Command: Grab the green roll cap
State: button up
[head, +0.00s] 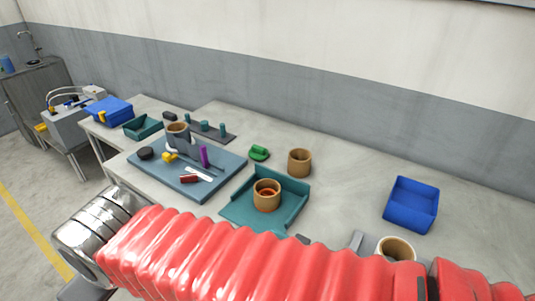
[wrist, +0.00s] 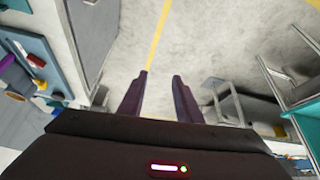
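The green roll cap (head: 259,152) lies on the grey table in the head view, behind the teal tray and left of a brown roll. It is small, and its exact shape is hard to make out. My gripper (wrist: 162,76) shows in the wrist view with its two dark fingers apart and nothing between them. It hangs over the bare floor beside the table, away from the cap. The cap is not visible in the wrist view. In the head view my red arm crosses the bottom, and the gripper itself does not show.
Brown rolls stand on the table (head: 299,162) and in the teal tray (head: 232,213). A blue-grey board (head: 209,190) at left holds tools and small parts. A blue bin (head: 411,204) is at right. Bare table lies between the rolls and the bin.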

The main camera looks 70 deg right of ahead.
jog(key=shift+o, duration=0.5)
jog(key=shift+d, duration=0.1)
jog(key=shift+o, duration=0.7)
jog(key=shift+d, duration=0.1)
jog(key=o, duration=0.4)
jog(key=w+d+f+n+g+h, duration=0.1)
jog(key=w+d+h, duration=0.1)
jog(key=d, duration=0.5)
jog(key=w+d+n+g+h, duration=0.1)
jog(key=w+d+g+h, duration=0.1)
jog(key=d, duration=0.5)
jog(key=shift+d+f+h, duration=0.3)
jog(key=shift+f+h, duration=0.1)
jog(key=shift+h, duration=0.1)
jog(key=w+d+f+n+g+h, duration=0.1)
jog(key=d+f+n+h, duration=0.2)
jog(key=d, duration=1)
jog(key=w+d+f+n+g+h, duration=0.1)
jog(key=d+n, duration=0.5)
jog(key=d, duration=0.8)
jog(key=w+d+f+n+g+h, duration=0.1)
jog(key=d+f+n+g+h, duration=0.2)
jog(key=d+f, duration=0.4)
jog(key=d+n+h, duration=0.1)
jog(key=d+n, duration=0.1)
jog(key=d, duration=0.4)
jog(key=shift+w+d+f+h, duration=0.15)
jog(key=shift+d+h, duration=0.15)
jog(key=shift+h, duration=0.1)
